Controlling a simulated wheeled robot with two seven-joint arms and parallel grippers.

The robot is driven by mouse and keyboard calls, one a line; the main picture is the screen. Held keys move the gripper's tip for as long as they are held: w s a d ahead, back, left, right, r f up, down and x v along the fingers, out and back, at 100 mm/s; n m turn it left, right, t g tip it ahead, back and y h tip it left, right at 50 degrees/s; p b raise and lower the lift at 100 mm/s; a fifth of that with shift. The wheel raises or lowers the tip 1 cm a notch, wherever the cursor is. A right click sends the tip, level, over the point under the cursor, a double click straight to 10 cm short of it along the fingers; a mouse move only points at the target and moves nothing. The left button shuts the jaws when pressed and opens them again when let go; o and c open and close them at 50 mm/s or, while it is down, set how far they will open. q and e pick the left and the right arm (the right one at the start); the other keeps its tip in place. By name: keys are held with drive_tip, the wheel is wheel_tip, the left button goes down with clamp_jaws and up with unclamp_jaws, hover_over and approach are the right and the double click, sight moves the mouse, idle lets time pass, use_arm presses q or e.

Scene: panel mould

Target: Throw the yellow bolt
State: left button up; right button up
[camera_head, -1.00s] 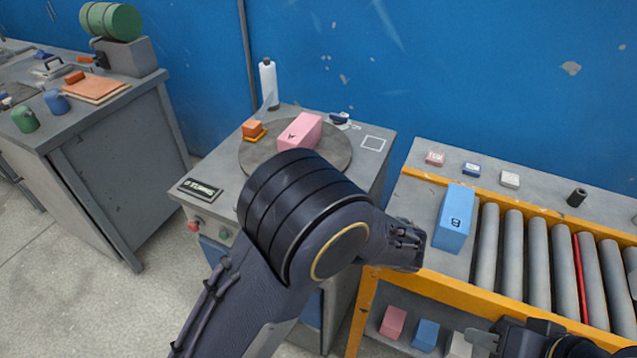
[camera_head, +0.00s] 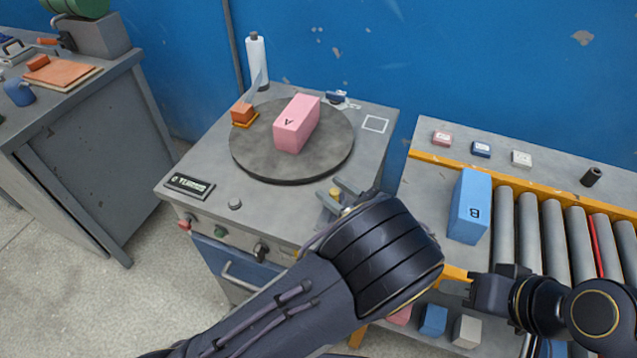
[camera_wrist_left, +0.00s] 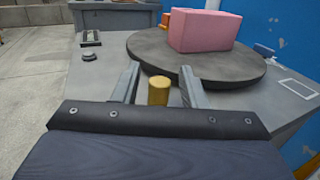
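The yellow bolt (camera_head: 335,202) is a short upright cylinder at the front right of the grey cabinet top. It also shows in the left wrist view (camera_wrist_left: 158,91). My left gripper (camera_head: 338,193) is open at the bolt. In the left wrist view its two fingers (camera_wrist_left: 159,84) stand on either side of the bolt, with a gap on each side. The bolt's base is hidden behind the gripper body. My right gripper (camera_head: 470,290) is at the front edge of the roller conveyor; its finger opening is not clear.
A white bottle (camera_head: 257,62) stands behind. A blue block B (camera_head: 470,207) stands by the rollers (camera_head: 530,235) on the right.

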sight(326, 220)
use_arm(q)
drive_tip(key=shift+w+a, duration=0.15)
drive_tip(key=shift+c, duration=0.8)
clamp_jaws()
drive_tip(key=shift+s, duration=0.2)
drive_tip(key=s, duration=0.1)
drive_tip(key=s+a, duration=0.1)
drive_tip(key=s, duration=0.1)
drive_tip(key=shift+s+r+p, duration=0.1)
drive_tip(key=shift+s+p, duration=0.2)
drive_tip(key=shift+p, duration=0.05)
drive_tip(key=shift+s+a, duration=0.15)
drive_tip(key=shift+o, duration=0.8)
unclamp_jaws()
